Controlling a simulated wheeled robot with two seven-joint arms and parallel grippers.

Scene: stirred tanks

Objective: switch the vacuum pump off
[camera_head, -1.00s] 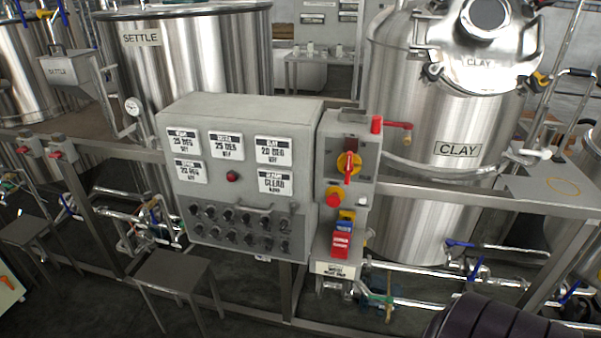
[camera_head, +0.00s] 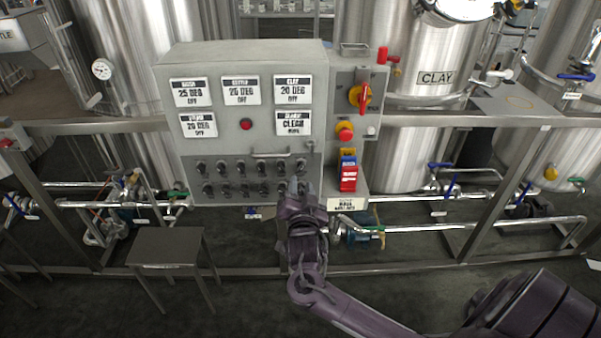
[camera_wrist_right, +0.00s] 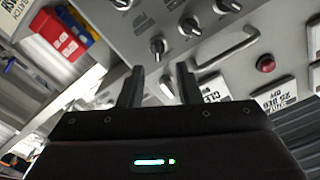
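A grey control panel (camera_head: 240,150) carries two rows of dark rotary knobs (camera_head: 240,167) below its label plates. Which knob or switch belongs to the vacuum pump cannot be read. My right gripper (camera_head: 297,187) is in front of the panel's lower right corner and hides part of the knob rows. In the right wrist view my right gripper (camera_wrist_right: 160,78) has its two fingers apart, pointing at the panel. Knobs (camera_wrist_right: 158,46) show just beyond the fingertips, and one is partly hidden near the gap; contact cannot be told. My left gripper is not in view.
Right of the panel are a red-and-yellow rotary switch (camera_head: 361,96), a red stop button (camera_head: 345,131) and a bin of red and blue tags (camera_head: 348,178). A metal handle (camera_wrist_right: 228,58) protrudes beside the knobs. A small table (camera_head: 165,248), rails and pipes lie around.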

